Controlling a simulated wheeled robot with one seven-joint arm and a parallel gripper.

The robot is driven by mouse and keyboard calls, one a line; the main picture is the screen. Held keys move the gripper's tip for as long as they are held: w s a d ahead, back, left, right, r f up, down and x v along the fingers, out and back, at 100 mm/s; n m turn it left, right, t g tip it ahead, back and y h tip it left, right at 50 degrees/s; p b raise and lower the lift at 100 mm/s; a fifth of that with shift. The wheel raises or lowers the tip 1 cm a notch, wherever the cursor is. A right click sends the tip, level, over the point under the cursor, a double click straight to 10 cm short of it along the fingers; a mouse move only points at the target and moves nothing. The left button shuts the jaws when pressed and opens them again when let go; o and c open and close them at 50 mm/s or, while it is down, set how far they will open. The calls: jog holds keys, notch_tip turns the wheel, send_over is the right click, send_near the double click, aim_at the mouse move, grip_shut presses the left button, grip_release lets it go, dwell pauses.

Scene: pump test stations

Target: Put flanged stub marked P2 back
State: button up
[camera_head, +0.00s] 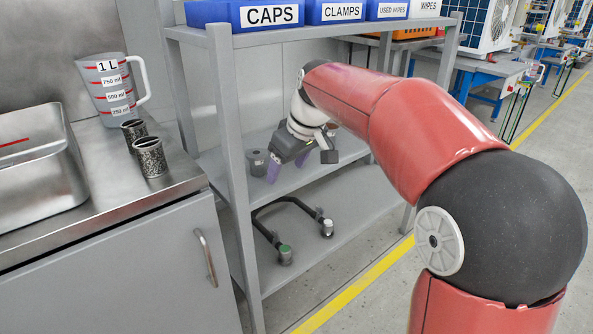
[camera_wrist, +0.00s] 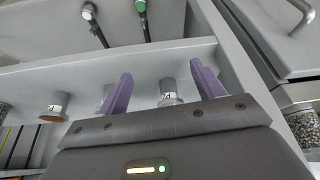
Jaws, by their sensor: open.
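My gripper (camera_head: 300,168), with purple fingers, is open and empty over the middle shelf (camera_head: 295,182) of the grey rack. It also shows in the wrist view (camera_wrist: 161,68). A grey flanged stub (camera_head: 257,160) stands upright on this shelf, just left of the gripper in the head view. In the wrist view, a stub with a white label (camera_wrist: 170,92) appears between the fingers, apart from them. Another labelled stub with a reddish-brown end (camera_wrist: 55,106) stands farther left, and one more is mostly hidden behind the left finger. I cannot read the labels surely, so P2 is not identified.
A hose with green (camera_head: 286,254) and white (camera_head: 327,227) ends lies on the lower shelf. Rack posts stand close around the arm, with labelled blue bins (camera_head: 262,14) above. The steel counter at left holds a jug (camera_head: 107,88), two mesh cups (camera_head: 150,157) and a basin (camera_head: 40,165).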

jog(key=s+d+f+m+t+h, duration=0.1)
jog(key=s+d+f+m, duration=0.25)
jog(key=s, duration=0.55)
jog(key=s+d+f+m+h, duration=0.15)
jog(key=s+d, duration=0.25)
jog(key=s, duration=0.5)
jog(key=s+d+f+m+t+h, duration=0.1)
jog(key=s+d+f+m, duration=0.25)
jog(key=s, duration=0.65)
notch_tip(320, 180, up, 10)
jog(key=p, duration=0.8)
jog(key=shift+w+d+f+p, duration=0.2)
jog(key=shift+w+d+p, duration=0.05)
jog(key=shift+p, duration=0.15)
jog(key=shift+y, duration=0.25)
